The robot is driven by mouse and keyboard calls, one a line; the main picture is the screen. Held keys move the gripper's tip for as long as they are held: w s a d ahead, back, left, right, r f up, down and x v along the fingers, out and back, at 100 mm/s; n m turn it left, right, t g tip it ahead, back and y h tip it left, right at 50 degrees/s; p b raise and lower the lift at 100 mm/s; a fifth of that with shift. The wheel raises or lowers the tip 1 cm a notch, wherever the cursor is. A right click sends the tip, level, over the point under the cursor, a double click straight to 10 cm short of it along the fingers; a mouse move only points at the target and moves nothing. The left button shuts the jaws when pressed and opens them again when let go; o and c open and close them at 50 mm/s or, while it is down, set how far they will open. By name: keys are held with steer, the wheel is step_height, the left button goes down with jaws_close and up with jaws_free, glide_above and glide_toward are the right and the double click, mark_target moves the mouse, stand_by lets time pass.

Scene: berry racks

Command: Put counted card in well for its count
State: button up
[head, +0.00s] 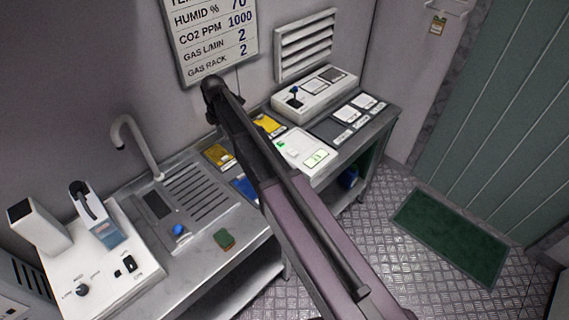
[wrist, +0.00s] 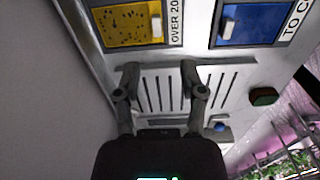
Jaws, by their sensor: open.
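My gripper (wrist: 158,72) is open, with nothing seen between its fingers, above the slotted drainboard. In the head view my arm crosses the middle and its dark end (head: 214,90) is near the wall; the fingers are not clear there. A yellow card with dark specks and a pale tab (wrist: 128,24) lies in a well labelled OVER 20, ahead and left of the fingers. It also shows in the head view (head: 218,155). A blue card (wrist: 256,22) with a pale tab lies right of it, by a label cut off after TO C. Another yellow card (head: 268,124) lies behind my arm.
The slotted drainboard (head: 198,188) has a tap (head: 140,148), a blue knob (head: 178,230) and a green-brown block (head: 224,239) nearby. A white panel with a green display (head: 316,158) and a joystick box (head: 315,92) are on the right bench. A white device (head: 105,270) stands left.

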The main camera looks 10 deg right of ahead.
steer(key=s+d+m, duration=2.3)
steer(key=s+m, duration=0.1)
steer(key=s, duration=0.1)
steer(key=shift+s, duration=0.3)
steer(key=shift+a, duration=0.1)
